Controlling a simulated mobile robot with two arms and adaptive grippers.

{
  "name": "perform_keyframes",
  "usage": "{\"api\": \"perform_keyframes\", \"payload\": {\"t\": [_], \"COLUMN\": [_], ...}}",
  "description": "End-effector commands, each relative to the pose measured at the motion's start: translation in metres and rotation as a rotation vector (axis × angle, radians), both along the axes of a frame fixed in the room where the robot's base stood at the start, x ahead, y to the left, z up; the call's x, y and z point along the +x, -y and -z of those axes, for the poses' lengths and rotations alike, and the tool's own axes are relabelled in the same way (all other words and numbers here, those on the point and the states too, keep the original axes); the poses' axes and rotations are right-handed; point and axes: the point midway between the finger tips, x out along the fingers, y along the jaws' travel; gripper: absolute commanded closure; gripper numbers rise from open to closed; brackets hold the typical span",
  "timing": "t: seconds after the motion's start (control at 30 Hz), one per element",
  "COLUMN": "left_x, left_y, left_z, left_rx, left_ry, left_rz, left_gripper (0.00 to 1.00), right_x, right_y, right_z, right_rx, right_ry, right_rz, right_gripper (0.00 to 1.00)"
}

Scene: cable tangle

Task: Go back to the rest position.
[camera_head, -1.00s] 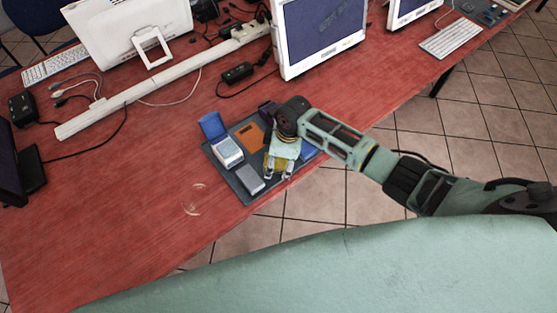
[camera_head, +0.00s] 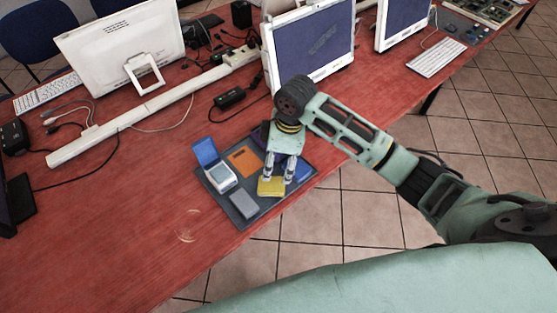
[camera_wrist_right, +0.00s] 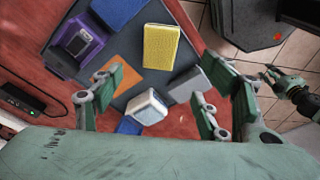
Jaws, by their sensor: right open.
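My right gripper (camera_head: 279,169) is open and empty above the dark grey tray (camera_head: 243,221), near the tray's front right side. A yellow block (camera_head: 271,187) lies on the tray just beyond its fingertips in the head view. In the right wrist view the open fingers (camera_wrist_right: 160,90) frame part of the tray, with the yellow block (camera_wrist_right: 162,46) clear of them. A small green gripper (camera_wrist_right: 270,77) at the right of the wrist view looks like my left one; its jaws are too small to read. The left gripper is out of the head view.
The tray also holds an orange piece (camera_head: 243,159), a grey box (camera_head: 243,206), an open blue-and-white box (camera_head: 221,178), a purple box (camera_wrist_right: 70,58) and a blue piece (camera_head: 302,168). Monitors (camera_head: 315,45), a power strip (camera_head: 120,118) and cables stand behind. The table's front left is mostly clear.

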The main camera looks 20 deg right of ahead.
Motion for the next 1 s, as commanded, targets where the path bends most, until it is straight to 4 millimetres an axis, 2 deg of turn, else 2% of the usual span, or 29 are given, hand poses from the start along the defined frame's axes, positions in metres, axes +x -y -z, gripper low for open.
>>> {"api": "perform_keyframes", "payload": {"t": [0.53,0.63,0.77,0.9,1.0], "left_x": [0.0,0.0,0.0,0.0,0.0], "left_y": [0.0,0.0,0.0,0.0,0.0], "left_z": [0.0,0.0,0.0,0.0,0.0], "left_rx": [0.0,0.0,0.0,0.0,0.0], "left_ry": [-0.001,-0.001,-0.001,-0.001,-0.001], "left_rz": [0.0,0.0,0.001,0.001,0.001], "left_gripper": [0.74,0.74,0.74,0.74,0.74], "right_x": [0.0,-0.006,-0.031,-0.074,-0.105], "right_y": [0.0,-0.005,-0.023,-0.047,-0.052], "right_z": [-0.002,0.002,0.017,0.033,0.037], "right_rx": [0.0,0.007,0.04,0.102,0.138], "right_ry": [0.0,-0.001,0.008,0.036,0.058], "right_rz": [0.0,0.005,0.04,0.155,0.281], "right_gripper": [0.32,0.32,0.32,0.32,0.32]}}
